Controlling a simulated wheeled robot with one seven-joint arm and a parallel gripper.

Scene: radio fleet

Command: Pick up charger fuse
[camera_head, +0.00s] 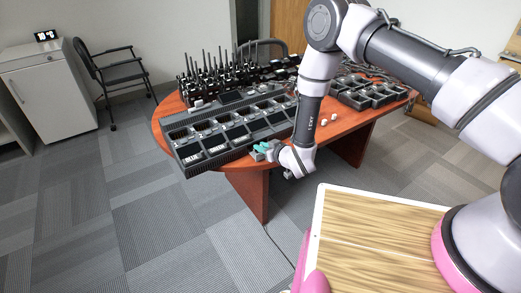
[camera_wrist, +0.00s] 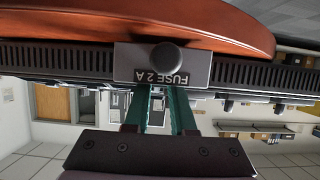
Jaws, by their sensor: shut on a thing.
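The charger fuse (camera_wrist: 135,63) is a grey block with a round black knob and an upside-down "FUSE 2 A" label in the wrist view. It sits against the slotted side of the long black charger (camera_wrist: 60,58). My gripper (camera_wrist: 165,92) has green fingers, shut on the fuse at its lower edge in that view; the block hides the fingertips. In the head view, my gripper (camera_head: 262,149) is at the front right corner of the charger (camera_head: 190,163), by the table edge. I cannot tell whether the fuse still touches the charger.
The reddish wooden table (camera_head: 165,125) also carries several radios with antennas (camera_head: 215,75) behind the charger and black trays (camera_head: 370,92) at the right. Two small pale items (camera_head: 328,120) lie right of my arm.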

